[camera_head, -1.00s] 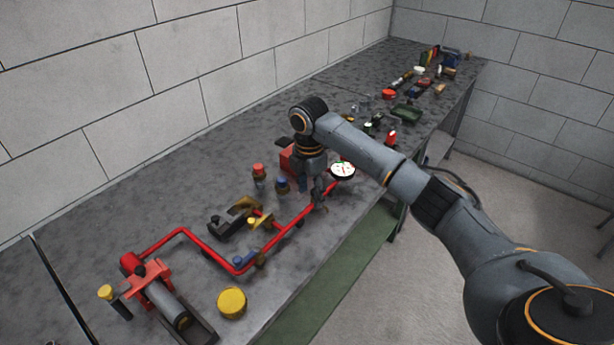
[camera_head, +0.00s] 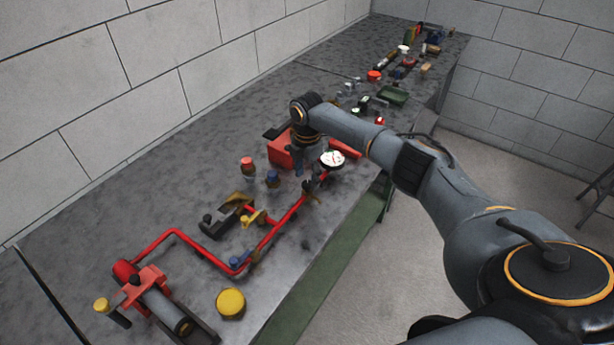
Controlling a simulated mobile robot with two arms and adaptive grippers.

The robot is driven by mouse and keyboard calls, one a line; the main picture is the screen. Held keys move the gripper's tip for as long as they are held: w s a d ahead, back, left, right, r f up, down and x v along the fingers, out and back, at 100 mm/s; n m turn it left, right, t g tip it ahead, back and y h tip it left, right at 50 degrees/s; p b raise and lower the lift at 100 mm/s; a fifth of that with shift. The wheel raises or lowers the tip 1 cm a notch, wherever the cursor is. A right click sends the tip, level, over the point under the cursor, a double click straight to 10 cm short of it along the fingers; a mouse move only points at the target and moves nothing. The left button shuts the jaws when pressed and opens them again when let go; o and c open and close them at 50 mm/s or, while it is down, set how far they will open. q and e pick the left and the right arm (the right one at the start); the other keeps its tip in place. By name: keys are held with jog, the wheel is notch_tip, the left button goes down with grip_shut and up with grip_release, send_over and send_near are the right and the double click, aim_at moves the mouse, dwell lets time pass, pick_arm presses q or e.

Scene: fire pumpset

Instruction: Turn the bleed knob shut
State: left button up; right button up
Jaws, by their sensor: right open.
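The red pump pipework (camera_head: 201,249) lies along the bench, with a white round gauge (camera_head: 332,159) near its far end. A yellow knob (camera_head: 246,224) and a blue knob (camera_head: 238,261) sit along the pipe. I cannot tell which part is the bleed knob; it may be hidden by the gripper. My left gripper is not in view.
A red box (camera_head: 284,149), a red-topped fitting (camera_head: 247,167) and a blue-topped fitting (camera_head: 273,179) stand near my right wrist. A yellow cap (camera_head: 231,303) lies in front. Several small objects and a green tray (camera_head: 393,94) lie farther along the bench (camera_head: 165,190).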

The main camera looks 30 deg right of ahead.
jog(key=shift+s+f, duration=0.1)
jog(key=shift+f, duration=0.85)
jog(key=shift+c, duration=0.2)
grip_shut()
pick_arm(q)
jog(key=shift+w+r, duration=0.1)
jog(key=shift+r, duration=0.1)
